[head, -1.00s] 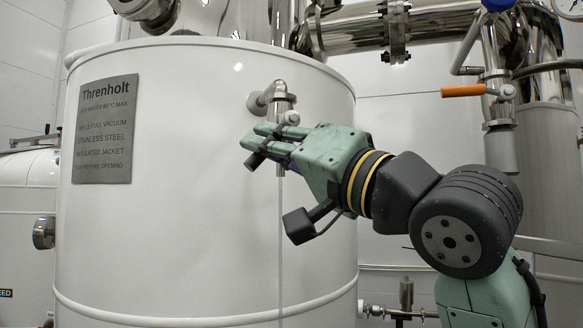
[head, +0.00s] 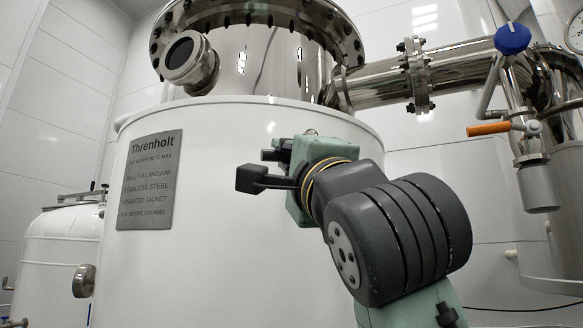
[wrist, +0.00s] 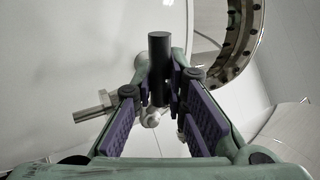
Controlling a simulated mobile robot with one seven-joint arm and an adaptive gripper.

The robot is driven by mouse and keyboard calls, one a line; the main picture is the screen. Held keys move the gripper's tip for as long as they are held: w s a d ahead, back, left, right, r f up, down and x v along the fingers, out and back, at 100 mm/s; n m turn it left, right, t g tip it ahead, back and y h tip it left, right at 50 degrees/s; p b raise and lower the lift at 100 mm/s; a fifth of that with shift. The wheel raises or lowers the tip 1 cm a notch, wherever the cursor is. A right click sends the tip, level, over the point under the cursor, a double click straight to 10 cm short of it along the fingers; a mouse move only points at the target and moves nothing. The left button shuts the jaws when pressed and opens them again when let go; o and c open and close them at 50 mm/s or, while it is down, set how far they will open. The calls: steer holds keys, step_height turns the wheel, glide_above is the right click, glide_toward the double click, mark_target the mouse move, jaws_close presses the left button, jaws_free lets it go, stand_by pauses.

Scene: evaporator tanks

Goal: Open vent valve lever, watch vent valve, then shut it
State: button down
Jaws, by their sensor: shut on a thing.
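In the wrist view, a short black cylindrical grip (wrist: 159,62), which looks like a valve lever's handle, stands between my fingertips. My gripper (wrist: 160,90) is shut on it, with the purple-padded fingers angled in from both sides. Behind and below are a rounded steel valve part (wrist: 150,118) and a steel stub (wrist: 90,112) on the left. In the head view my gripper (head: 290,150) is up against the front of the white tank (head: 220,260), near its upper rim. My own wrist hides the fingertips, the valve body and its outlet there.
A valve with an orange lever (head: 489,129) hangs on the steel pipework at right, below a blue knob (head: 512,39). A nameplate (head: 150,180) is on the tank. A flanged vessel top (head: 265,50) rises above. A smaller white tank (head: 58,255) stands at left.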

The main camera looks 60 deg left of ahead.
steer(key=shift+w+r+m+t, duration=0.1)
steer(key=shift+r+m+t, duration=0.15)
steer(key=shift+m+t, duration=0.25)
steer(key=c, duration=1.6)
jaws_free()
steer(key=shift+f, duration=0.1)
steer(key=v, duration=1.2)
steer(key=shift+d, duration=0.1)
